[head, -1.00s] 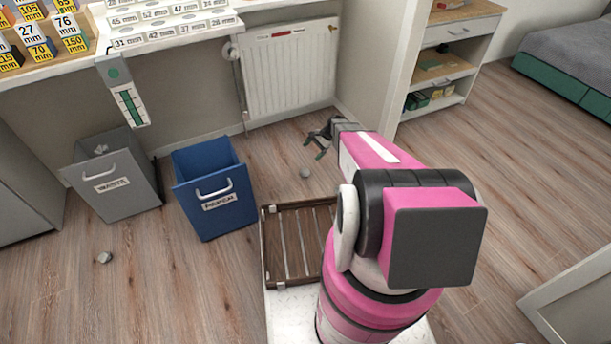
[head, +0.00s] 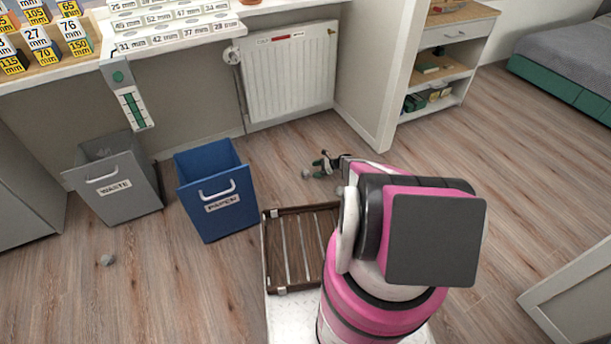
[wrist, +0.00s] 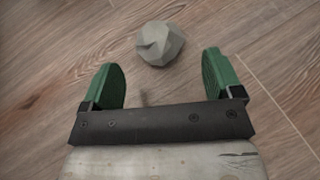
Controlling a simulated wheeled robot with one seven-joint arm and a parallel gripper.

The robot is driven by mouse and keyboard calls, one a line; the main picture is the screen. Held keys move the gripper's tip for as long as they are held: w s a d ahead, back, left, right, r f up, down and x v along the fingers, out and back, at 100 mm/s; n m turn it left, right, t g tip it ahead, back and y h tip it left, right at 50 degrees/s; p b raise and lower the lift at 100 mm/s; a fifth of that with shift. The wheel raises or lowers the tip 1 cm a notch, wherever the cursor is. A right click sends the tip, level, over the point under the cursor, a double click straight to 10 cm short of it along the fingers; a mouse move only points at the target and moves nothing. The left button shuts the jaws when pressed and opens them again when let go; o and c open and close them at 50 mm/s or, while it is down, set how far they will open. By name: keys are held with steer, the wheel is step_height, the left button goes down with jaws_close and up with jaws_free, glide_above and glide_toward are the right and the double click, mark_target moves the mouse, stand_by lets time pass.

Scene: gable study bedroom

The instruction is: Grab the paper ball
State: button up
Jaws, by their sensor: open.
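A grey crumpled paper ball (head: 306,173) lies on the wooden floor, right of the blue bin. In the wrist view the paper ball (wrist: 160,43) sits just beyond the fingertips, roughly centred between them and not touching either. My gripper (head: 323,166) is low near the floor, just right of the ball in the head view. Its green fingers are spread and empty, as the wrist view of my gripper (wrist: 161,68) shows. A second small grey ball (head: 107,260) lies on the floor at the left.
A grey waste bin (head: 118,190) and a blue paper bin (head: 216,195) stand under the desk. A brown slatted tray (head: 271,250) is beside my arm. A radiator (head: 290,75) and a shelf unit (head: 440,65) stand behind.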

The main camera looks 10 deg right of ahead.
mark_target(306, 173)
steer(key=x, duration=0.6)
steer(key=shift+s+a+f, duration=0.1)
steer(key=shift+a+f, duration=0.1)
steer(key=shift+f, duration=0.3)
steer(key=c, duration=1)
